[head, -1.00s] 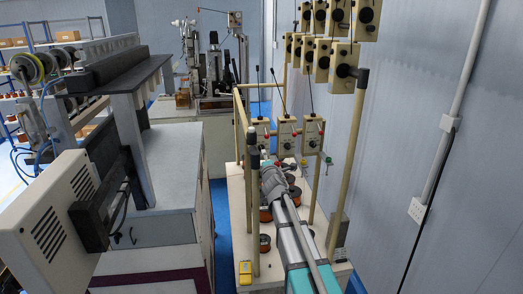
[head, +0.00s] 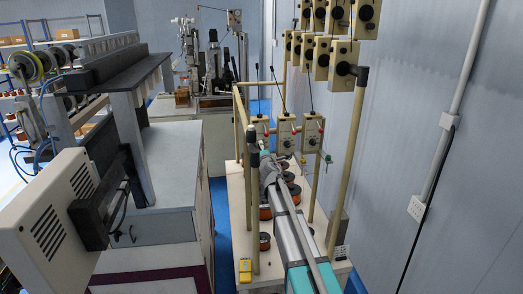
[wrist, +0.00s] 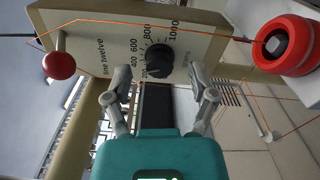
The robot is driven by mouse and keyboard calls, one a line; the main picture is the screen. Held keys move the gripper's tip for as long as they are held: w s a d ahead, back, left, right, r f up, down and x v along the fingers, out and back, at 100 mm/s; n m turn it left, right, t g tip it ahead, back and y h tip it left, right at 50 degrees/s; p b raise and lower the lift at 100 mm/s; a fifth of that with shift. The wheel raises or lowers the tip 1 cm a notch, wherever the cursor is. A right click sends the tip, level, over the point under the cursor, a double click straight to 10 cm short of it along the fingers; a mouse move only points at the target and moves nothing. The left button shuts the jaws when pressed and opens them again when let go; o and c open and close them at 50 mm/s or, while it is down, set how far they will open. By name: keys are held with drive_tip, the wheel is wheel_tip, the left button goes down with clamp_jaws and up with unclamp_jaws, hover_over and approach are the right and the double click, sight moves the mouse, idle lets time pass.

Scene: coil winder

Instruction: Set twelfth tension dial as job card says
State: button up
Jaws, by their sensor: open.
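The tension unit marked "line twelve" (wrist: 105,50) fills the upper part of the wrist view. Its black dial (wrist: 160,60) sits on a printed scale that reads from 200 up to 1000. The dial's exact setting is too small to tell. My gripper (wrist: 160,76) is open, with its grey fingertips on either side of the dial and apart from each other. I cannot tell whether either tip touches the dial or panel. In the head view my arm reaches over the bench towards the lower tension units (head: 285,135). No job card can be made out.
A red knob (wrist: 61,66) and a red wheel (wrist: 284,45) flank the panel, with thin orange wire nearby. Upper tension units (head: 340,55) hang on beige posts. Spools (head: 265,241) stand on the bench, and a grey machine (head: 165,160) stands left.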

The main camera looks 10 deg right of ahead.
drive_tip(key=shift+w, duration=0.4)
clamp_jaws()
drive_tip(key=shift+m, duration=3.9)
